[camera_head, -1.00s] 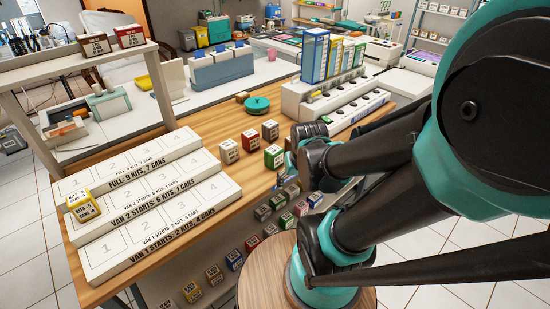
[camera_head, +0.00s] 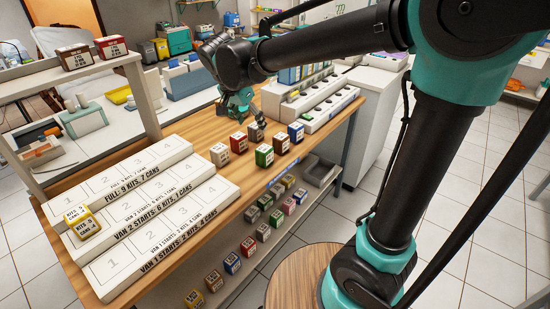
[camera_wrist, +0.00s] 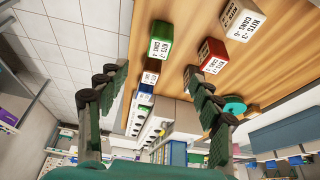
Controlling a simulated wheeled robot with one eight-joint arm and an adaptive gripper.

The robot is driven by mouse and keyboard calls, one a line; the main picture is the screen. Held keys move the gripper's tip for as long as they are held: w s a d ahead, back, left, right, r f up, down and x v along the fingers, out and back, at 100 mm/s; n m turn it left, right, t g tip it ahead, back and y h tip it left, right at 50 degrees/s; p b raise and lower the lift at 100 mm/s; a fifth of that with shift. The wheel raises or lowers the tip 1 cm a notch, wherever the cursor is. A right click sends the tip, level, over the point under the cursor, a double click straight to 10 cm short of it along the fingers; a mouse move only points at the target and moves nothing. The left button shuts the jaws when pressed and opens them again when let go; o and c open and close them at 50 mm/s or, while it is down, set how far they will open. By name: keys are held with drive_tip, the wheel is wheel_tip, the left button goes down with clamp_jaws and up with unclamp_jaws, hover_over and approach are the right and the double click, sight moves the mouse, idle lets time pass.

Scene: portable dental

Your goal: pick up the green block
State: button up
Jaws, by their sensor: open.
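The green block (camera_head: 264,155), with a white label on top, stands on the wooden table in the front row of a small group of blocks. In the wrist view the green block (camera_wrist: 160,40) shows at the top middle, beyond the fingertips and between their lines. My gripper (camera_head: 256,118) is above the table's back part, behind the blocks in the head view. In the wrist view my gripper (camera_wrist: 152,74) has its two fingers wide apart with nothing held between them. It is apart from the green block.
Close neighbours are a white block (camera_head: 220,154), a red block (camera_head: 238,142), a brown block (camera_head: 281,143) and a blue block (camera_head: 296,132). A stepped white rack (camera_head: 150,215) fills the table's left. A white power strip unit (camera_head: 320,105) stands behind. A lower shelf holds several blocks.

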sight(263, 149)
drive_tip(key=x, duration=1.7)
drive_tip(key=shift+w+d, duration=0.1)
drive_tip(key=shift+w, duration=0.05)
drive_tip(key=c, duration=1.3)
wheel_tip(263, 149, up, 20)
